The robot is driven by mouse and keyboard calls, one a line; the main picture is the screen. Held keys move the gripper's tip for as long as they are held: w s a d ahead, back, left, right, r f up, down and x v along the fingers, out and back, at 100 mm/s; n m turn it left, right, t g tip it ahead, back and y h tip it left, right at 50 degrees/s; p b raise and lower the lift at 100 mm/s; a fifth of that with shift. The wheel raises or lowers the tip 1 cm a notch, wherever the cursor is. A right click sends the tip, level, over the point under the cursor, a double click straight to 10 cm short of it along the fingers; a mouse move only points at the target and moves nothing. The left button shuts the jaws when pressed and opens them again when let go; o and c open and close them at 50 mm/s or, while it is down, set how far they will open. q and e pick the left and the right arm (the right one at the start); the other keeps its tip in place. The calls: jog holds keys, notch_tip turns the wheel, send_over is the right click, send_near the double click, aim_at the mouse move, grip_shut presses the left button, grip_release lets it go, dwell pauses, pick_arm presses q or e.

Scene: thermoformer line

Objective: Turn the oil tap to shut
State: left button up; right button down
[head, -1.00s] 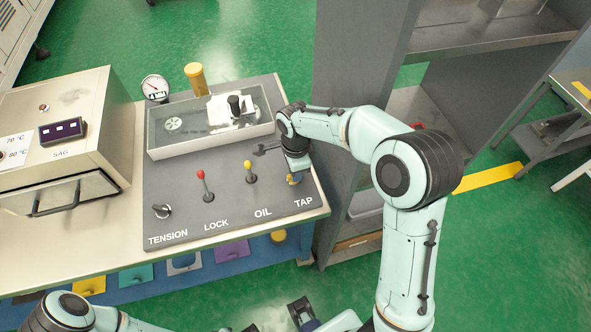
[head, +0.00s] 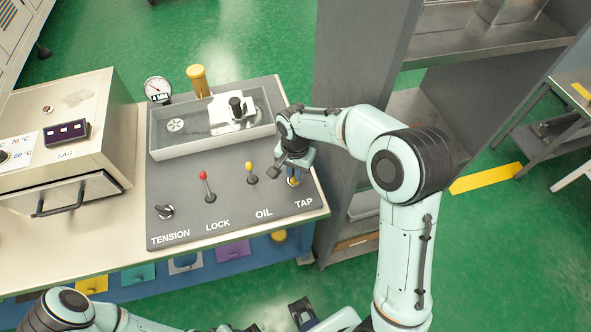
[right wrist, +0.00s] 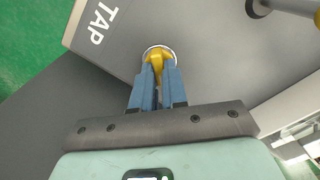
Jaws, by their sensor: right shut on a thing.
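The oil tap is a small yellow handle (head: 293,181) by the word TAP, at the right front of the grey panel (head: 232,208). In the right wrist view the yellow handle (right wrist: 157,57) stands in a pale round collar, between the tips of blue fingers. My right gripper (right wrist: 158,75) is shut on this handle. In the head view my right gripper (head: 294,172) comes down over the tap and hides part of it.
A red-knobbed lever (head: 204,182) and a yellow-knobbed lever (head: 251,172) stand left of the tap, with a black tension knob (head: 165,211). A grey tray (head: 212,143) lies behind them. A tall grey shelf (head: 357,90) stands close on the right.

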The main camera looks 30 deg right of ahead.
jog(key=n, duration=0.4)
pick_arm(q)
jog(key=shift+w+r+p, duration=0.2)
jog(key=shift+r+p, duration=0.2)
jog(key=shift+r, duration=0.1)
pick_arm(e)
jog(key=shift+w+a+n, duration=0.1)
jog(key=shift+n, duration=1.7)
jog(key=c, duration=1.2)
grip_release()
jog(key=shift+o, duration=0.2)
pick_arm(q)
jog(key=shift+w+r+p, duration=0.4)
jog(key=shift+r+p, duration=0.3)
jog(key=shift+r, duration=0.15)
pick_arm(e)
notch_tip(320, 180, up, 14)
jog(key=shift+f, duration=0.25)
